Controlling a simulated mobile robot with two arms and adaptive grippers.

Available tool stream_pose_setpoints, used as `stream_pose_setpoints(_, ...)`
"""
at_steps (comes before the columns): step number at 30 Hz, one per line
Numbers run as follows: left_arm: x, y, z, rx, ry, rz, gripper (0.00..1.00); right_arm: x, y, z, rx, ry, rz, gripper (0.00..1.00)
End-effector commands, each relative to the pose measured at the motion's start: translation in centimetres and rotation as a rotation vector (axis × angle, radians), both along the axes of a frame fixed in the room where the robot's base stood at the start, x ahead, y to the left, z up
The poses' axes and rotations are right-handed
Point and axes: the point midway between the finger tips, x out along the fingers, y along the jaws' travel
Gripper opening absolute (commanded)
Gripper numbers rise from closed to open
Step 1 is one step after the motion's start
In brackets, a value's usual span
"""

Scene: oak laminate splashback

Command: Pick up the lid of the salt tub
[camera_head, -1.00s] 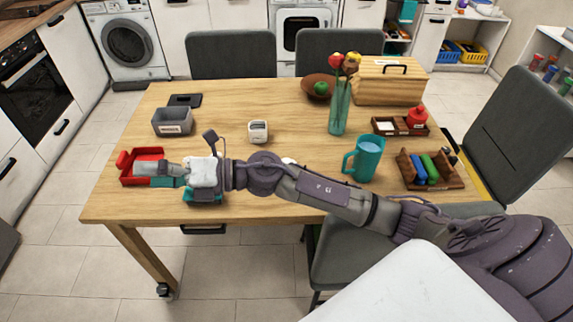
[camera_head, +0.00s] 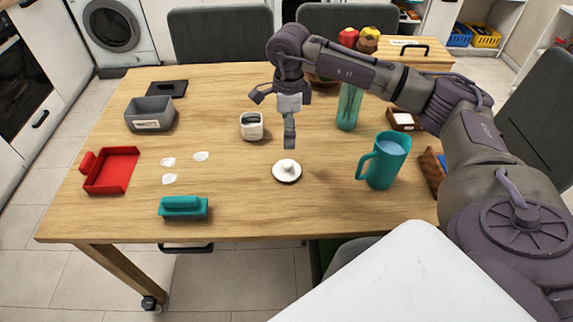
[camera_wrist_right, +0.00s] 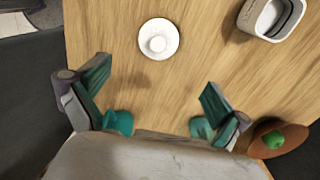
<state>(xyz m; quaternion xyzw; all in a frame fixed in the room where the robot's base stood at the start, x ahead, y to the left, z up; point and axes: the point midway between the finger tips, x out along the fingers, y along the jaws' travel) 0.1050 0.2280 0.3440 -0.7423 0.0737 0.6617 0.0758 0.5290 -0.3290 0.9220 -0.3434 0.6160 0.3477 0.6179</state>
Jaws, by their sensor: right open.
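The lid (camera_head: 287,171) is a white disc with a round knob, lying flat on the table. In the right wrist view the lid (camera_wrist_right: 158,39) is beyond my fingertips, near the top. The salt tub (camera_head: 251,127) is a small whitish, open-topped tub behind and left of the lid. It also shows in the right wrist view (camera_wrist_right: 270,18), at the upper right. My right gripper (camera_head: 289,142) hangs pointing down above the table, just behind the lid in the head view. In the right wrist view its fingers (camera_wrist_right: 160,124) are spread and empty. My left gripper is out of view.
A teal-handled brush (camera_head: 183,207), white scraps (camera_head: 169,179), a red dustpan (camera_head: 113,170) and a grey bin (camera_head: 150,115) are to the left. The table around the lid is clear.

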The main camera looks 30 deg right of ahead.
Motion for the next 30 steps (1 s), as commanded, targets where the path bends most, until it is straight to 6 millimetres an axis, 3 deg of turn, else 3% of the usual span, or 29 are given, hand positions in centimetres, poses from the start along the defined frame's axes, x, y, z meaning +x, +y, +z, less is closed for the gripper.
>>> stream_pose_setpoints(10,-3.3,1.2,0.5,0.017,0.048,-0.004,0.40,-0.1,-0.1,-6.3,-0.006,0.007,-0.001,1.00)
stream_pose_setpoints(22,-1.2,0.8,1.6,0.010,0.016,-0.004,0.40,0.1,0.2,-10.2,-0.004,0.007,-0.001,1.00)
stream_pose_setpoints(30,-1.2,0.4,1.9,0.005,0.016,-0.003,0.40,0.2,0.2,-13.3,-0.004,0.005,0.000,1.00)
